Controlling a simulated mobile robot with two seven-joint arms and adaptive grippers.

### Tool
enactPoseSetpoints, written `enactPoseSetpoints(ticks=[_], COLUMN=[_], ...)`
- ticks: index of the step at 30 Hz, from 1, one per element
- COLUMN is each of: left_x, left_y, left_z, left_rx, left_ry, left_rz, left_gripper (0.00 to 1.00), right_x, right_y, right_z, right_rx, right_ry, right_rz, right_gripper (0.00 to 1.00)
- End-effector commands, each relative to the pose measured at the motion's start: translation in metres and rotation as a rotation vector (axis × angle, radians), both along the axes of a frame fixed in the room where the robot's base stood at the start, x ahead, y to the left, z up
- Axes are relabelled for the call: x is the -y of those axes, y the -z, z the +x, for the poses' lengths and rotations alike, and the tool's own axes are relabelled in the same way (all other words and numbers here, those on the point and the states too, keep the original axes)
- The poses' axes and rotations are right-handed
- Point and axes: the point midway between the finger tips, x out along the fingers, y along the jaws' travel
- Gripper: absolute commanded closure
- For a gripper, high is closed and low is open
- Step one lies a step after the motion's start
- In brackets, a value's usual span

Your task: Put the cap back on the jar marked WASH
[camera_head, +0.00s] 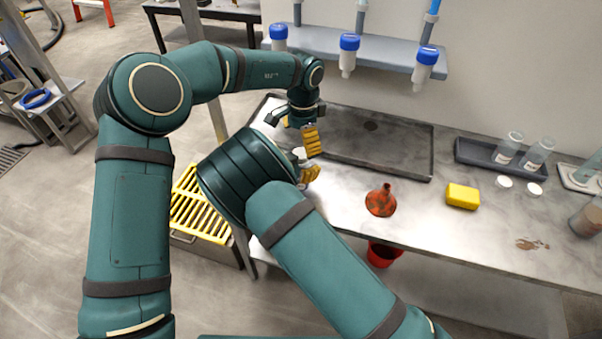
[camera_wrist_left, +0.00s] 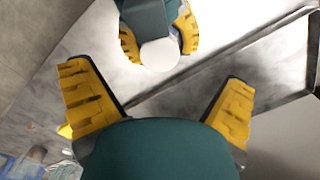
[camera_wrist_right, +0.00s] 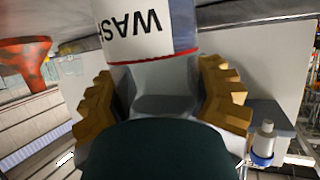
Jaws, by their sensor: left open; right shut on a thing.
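The jar marked WASH (camera_wrist_right: 150,35) shows upside down in the right wrist view, with dark letters and a red line on a pale label. My right gripper (camera_head: 309,174) is shut on this jar at the left end of the bench. In the left wrist view, a white round top (camera_wrist_left: 160,53) shows between the right gripper's yellow fingers; I cannot tell whether it is a cap. My left gripper (camera_head: 308,138) is open and empty, above and close to the right one. Two white caps, one nearer (camera_head: 534,189) and one farther (camera_head: 504,182), lie flat on the bench at the right.
An orange-red funnel (camera_head: 381,200) and a yellow sponge (camera_head: 462,196) are on the bench. A dark shallow tray (camera_head: 420,176) lies behind. Clear jars (camera_head: 507,148) stand in a rack at the right. Bottles with blue tops (camera_head: 348,55) hang from a shelf. A brown stain (camera_head: 532,244) marks the bench.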

Motion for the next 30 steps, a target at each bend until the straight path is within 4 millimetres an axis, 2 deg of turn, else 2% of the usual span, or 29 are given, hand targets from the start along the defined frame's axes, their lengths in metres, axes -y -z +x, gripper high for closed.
enactPoseSetpoints(ticks=[5, 12, 18, 24, 30], left_x=[0.001, 0.003, 0.003, 0.003, 0.003], left_y=[-0.025, -0.075, -0.105, -0.117, -0.118], left_z=[0.001, 0.002, 0.003, 0.003, 0.003], left_rx=[0.005, 0.005, 0.003, 0.0, 0.0], left_ry=[-0.001, 0.0, 0.001, 0.001, 0.001], left_rz=[-0.002, -0.003, -0.002, -0.001, -0.001], left_gripper=[0.0, 0.0, 0.0, 0.0, 0.0], right_x=[0.0, 0.0, 0.0, 0.0, 0.0], right_y=[0.0, 0.0, 0.0, 0.0, 0.0], right_z=[0.0, 0.0, 0.0, 0.0, 0.0], right_rx=[-0.001, -0.001, -0.001, -0.001, -0.001], right_ry=[0.0, 0.0, 0.0, 0.0, 0.0], right_rz=[0.001, 0.001, 0.001, 0.001, 0.001], right_gripper=[1.0, 1.0, 1.0, 1.0, 1.0])
